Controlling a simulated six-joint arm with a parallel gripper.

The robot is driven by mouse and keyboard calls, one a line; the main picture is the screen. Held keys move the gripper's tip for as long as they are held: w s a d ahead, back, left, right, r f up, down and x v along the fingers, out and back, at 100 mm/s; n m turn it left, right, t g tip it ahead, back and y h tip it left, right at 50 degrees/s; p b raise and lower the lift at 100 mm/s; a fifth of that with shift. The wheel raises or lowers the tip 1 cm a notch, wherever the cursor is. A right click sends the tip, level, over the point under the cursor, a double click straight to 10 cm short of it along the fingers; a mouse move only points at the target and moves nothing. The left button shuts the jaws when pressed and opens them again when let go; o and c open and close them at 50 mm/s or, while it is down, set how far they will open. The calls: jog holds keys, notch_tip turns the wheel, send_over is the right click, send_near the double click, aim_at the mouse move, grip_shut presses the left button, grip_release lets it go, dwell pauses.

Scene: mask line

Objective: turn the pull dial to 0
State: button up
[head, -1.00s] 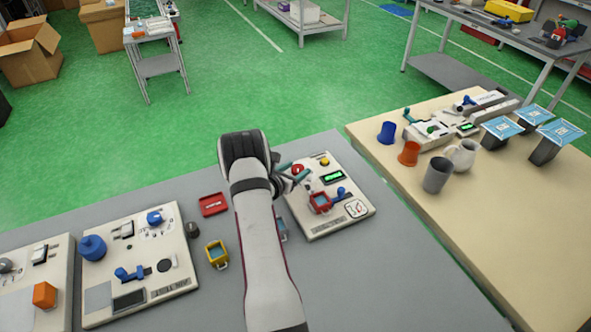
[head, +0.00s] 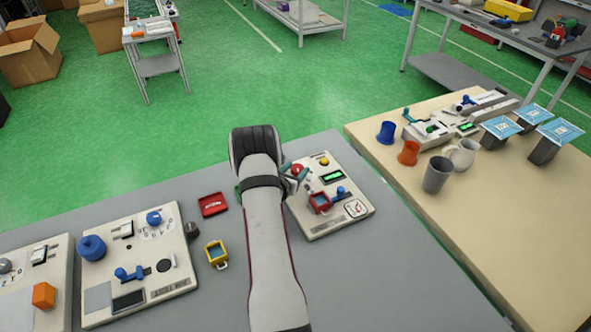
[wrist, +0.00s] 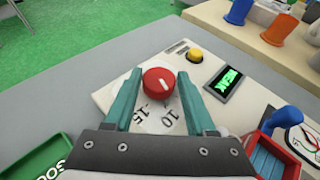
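The pull dial is a round red knob (wrist: 158,83) with a white mark on its top, on a cream panel (wrist: 115,92). The numbers 10 and 15 are printed on the near side of it; I see no 0. It also shows in the head view as a red knob (head: 297,169) beside my gripper (head: 294,180). In the wrist view my gripper (wrist: 160,75) is open, with one teal finger on each side of the dial. Narrow gaps seem to separate the fingertips from it. Part of the scale is hidden by the dial and gripper.
The panel also bears a yellow button (wrist: 194,56), a lit green display (wrist: 226,81), a blue lever (wrist: 281,120) and a red-rimmed bin (head: 320,202). A red tray (head: 212,204) and a yellow bin (head: 217,254) stand left of my arm. A wooden table with cups lies right.

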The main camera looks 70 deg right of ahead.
jog(key=o, duration=0.3)
jog(key=shift+a, duration=0.1)
jog(key=v, duration=1.5)
jog(key=shift+a+r, duration=0.25)
jog(key=shift+w, duration=0.1)
